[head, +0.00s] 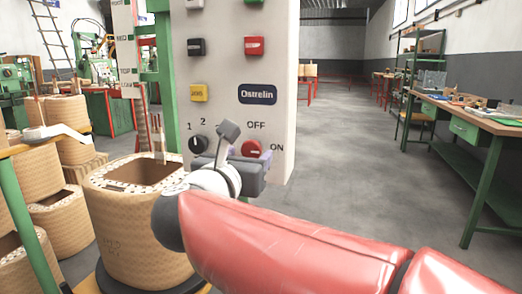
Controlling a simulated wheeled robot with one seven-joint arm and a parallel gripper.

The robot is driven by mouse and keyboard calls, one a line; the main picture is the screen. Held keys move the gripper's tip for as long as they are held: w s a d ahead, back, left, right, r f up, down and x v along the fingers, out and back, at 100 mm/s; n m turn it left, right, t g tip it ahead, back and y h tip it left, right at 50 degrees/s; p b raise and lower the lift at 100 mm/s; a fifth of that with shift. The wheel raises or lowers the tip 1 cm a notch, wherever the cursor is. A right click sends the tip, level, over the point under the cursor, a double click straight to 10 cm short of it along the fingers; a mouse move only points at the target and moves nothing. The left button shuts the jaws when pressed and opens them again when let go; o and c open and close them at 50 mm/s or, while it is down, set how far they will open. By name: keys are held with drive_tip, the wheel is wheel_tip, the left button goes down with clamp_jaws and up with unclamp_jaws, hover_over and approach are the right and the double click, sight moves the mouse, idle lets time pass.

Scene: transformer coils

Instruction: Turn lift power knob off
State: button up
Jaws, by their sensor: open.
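The red power knob (251,149) is on the lower right of a light grey control panel (225,60). OFF is printed above the knob and ON to its right. A pale mark on the knob's face looks roughly level, toward ON. My gripper (236,160) is in front of the panel's lower edge, close to the knob. It is open, but its fingers are mostly hidden behind my wrist. I cannot tell whether it touches the knob. A black selector knob (198,145) marked 1 and 2 is to the left.
Green, red, black and yellow buttons sit higher on the panel. A large wound coil (130,235) stands below left, with more coils behind it. A green-legged workbench (470,125) is at right. The grey floor (345,150) between is clear.

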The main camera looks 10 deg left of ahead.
drive_tip(key=shift+w, duration=1)
drive_tip(key=shift+c, duration=0.5)
drive_tip(key=c, duration=0.9)
